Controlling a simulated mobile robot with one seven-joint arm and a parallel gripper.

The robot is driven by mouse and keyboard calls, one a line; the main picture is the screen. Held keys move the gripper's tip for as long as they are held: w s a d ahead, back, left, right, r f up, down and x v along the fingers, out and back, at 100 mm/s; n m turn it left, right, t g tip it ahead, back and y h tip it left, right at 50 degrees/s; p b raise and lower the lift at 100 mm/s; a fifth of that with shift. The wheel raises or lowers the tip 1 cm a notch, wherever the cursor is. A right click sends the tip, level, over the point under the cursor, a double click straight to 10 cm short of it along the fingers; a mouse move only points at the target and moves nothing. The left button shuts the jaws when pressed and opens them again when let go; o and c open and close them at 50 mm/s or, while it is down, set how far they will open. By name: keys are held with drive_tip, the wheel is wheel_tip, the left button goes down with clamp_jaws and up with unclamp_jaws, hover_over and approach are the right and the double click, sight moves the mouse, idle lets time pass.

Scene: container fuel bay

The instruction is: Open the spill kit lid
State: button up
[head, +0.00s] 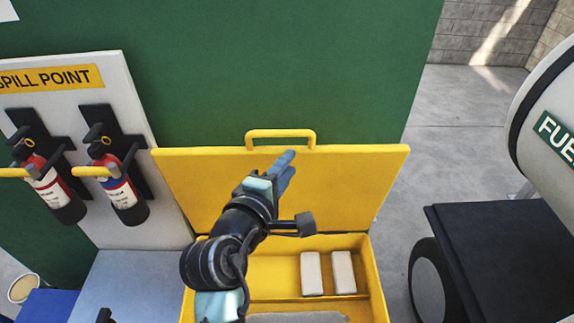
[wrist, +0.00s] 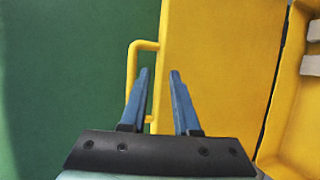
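The yellow spill kit lid (head: 350,180) stands raised, close to upright, at the back of the yellow spill kit box (head: 375,280), which is open. The lid's yellow handle (head: 265,133) is on its top edge; it also shows in the wrist view (wrist: 131,75). My gripper (head: 285,160) is in front of the lid just below the handle. In the wrist view my gripper (wrist: 159,74) has its two blue fingers apart, on either side of the lid's edge as seen from there. I cannot tell whether they touch the lid. My arm hides part of the lid and box.
Two white blocks (head: 328,274) lie in the box. Two fire extinguishers (head: 118,180) hang on a white panel at left. A green wall (head: 280,60) is behind the lid. A black cart (head: 500,260) and a white fuel tank (head: 550,100) stand at right.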

drive_tip(key=b+v, duration=0.3)
drive_tip(key=v, duration=0.9)
drive_tip(key=shift+s, duration=0.25)
drive_tip(key=shift+a, duration=0.15)
drive_tip(key=shift+c, duration=0.3)
